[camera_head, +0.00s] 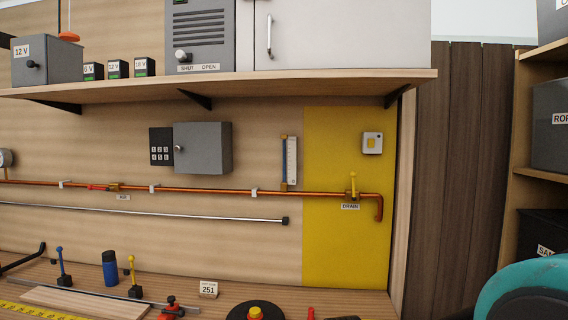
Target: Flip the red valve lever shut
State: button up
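The red valve lever (99,187) is on the copper pipe (220,190) that runs along the back wall, at the left. The lever lies flat, roughly in line with the pipe, pointing left from a small brass valve body. A small label, which seems to read AIR (123,197), is just below it. A second valve with a yellow lever (353,182) stands upright on the same pipe at the right, above a DRAIN label (350,207).
A shelf (300,86) overhangs the pipe. A grey box (203,148) and a keypad (161,146) are on the wall above it. A grey rod (150,213) runs below. The bench holds a blue bottle (110,268), small levers, and a 251 card (208,288).

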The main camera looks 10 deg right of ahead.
aim_at(91, 187)
jog(key=i+j+u, duration=0.15)
jog(key=j, duration=0.2)
jog(key=j+u, duration=0.15)
jog(key=j, duration=0.15)
jog(key=i+j+u, duration=0.15)
jog(key=j, duration=0.2)
jog(key=i+j+u, duration=0.1)
jog(key=i+u, duration=0.45)
jog(key=i, duration=0.15)
jog(key=i+j, duration=0.1)
jog(key=j, duration=0.3)
jog(key=i+j, duration=0.15)
jog(key=j, duration=0.25)
jog(key=i+j, duration=0.1)
jog(key=j, duration=0.3)
jog(key=i+j, duration=0.15)
jog(key=j, duration=0.25)
jog(key=i+j, duration=0.1)
jog(key=j, duration=0.35)
jog(key=z, duration=2.1)
